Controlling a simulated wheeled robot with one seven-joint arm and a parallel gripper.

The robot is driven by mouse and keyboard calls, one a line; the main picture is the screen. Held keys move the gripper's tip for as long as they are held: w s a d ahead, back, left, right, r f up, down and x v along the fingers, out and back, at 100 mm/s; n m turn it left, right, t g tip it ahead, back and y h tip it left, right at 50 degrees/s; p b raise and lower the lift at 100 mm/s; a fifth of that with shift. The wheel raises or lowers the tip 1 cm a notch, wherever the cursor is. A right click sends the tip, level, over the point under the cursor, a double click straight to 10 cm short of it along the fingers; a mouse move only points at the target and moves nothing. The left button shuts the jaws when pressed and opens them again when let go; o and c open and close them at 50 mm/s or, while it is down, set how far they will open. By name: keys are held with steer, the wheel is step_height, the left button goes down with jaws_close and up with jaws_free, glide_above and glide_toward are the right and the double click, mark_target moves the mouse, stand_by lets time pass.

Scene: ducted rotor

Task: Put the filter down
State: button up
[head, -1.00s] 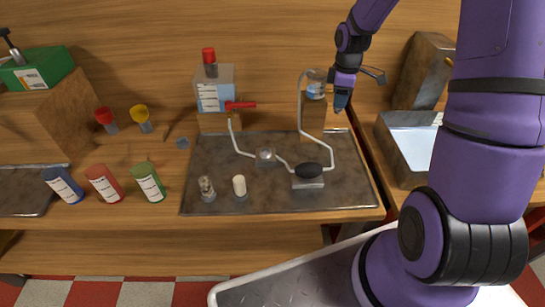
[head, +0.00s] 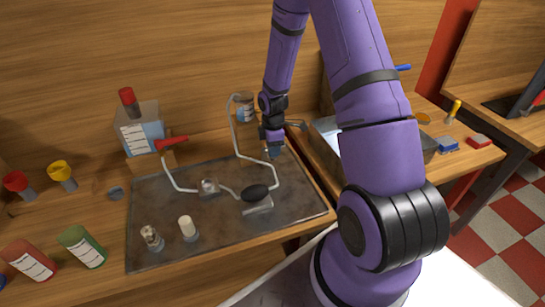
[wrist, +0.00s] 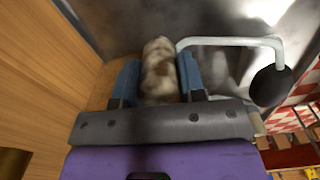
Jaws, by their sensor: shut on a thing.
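My gripper (head: 275,150) is over the back right part of the dark metal tray (head: 225,222). In the wrist view its two blue fingers (wrist: 158,85) are shut on a mottled brown-and-white cylinder, which I take to be the filter (wrist: 158,68). The head view does not show the held filter clearly. I cannot tell whether it touches the surface below. A clean white cylinder (head: 187,226) stands near the tray's front left, beside a mottled brownish piece (head: 152,237).
A bent pale tube (head: 237,140) and a black bulb (head: 255,192) are close to my gripper. A liquid bottle with a red cap (head: 140,128) stands at the back left. A metal basin (head: 325,128) is at the right. The tray's front right is bare.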

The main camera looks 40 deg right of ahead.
steer(key=shift+f, duration=2.15)
steer(key=o, duration=0.9)
steer(key=shift+f, duration=0.1)
